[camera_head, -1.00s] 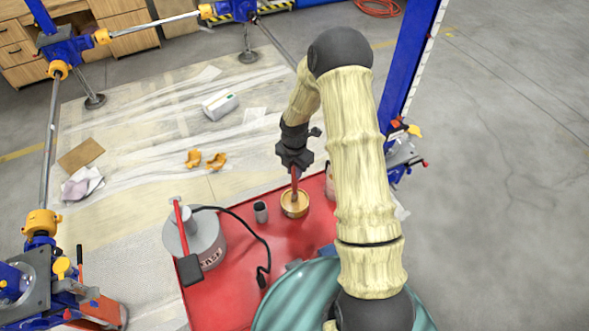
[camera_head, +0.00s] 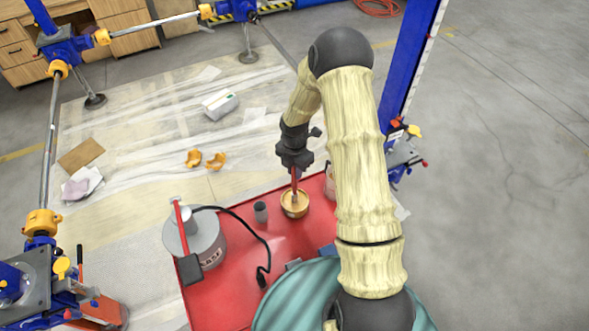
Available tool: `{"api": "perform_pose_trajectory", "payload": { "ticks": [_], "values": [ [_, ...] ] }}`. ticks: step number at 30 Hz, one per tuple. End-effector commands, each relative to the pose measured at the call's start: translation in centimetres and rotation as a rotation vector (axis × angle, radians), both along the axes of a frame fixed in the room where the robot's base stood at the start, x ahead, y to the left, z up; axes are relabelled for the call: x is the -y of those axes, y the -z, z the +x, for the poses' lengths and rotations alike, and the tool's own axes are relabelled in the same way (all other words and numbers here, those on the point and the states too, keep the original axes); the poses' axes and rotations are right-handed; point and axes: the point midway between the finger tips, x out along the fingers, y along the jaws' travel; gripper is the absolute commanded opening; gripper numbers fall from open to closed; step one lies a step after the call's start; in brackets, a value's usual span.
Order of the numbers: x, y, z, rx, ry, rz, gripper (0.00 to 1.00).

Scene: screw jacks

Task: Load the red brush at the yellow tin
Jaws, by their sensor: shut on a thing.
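The yellow tin (camera_head: 303,208) stands on the red tray (camera_head: 240,302), near its far edge. My gripper (camera_head: 296,165) is above the tin, pointing down, shut on the red brush (camera_head: 294,181). The brush is roughly upright, with its lower end inside the tin's opening. How deep its bristles go, and whether they touch the contents, I cannot tell.
A small grey cup (camera_head: 261,212) stands just left of the tin. A grey grease drum (camera_head: 205,240) with a red-handled pump and black hose is further left. A pale container (camera_head: 327,190) is partly hidden behind my arm. Blue jack posts (camera_head: 398,60) stand nearby.

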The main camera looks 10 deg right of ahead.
Motion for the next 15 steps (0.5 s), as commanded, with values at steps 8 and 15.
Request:
{"api": "perform_pose_trajectory", "payload": {
  "ticks": [8,15],
  "values": [
    [0.0,-2.1,0.0,0.000,0.000,0.000,0.00],
    [0.0,-3.6,0.0,0.001,0.000,0.000,0.00]
  ]
}}
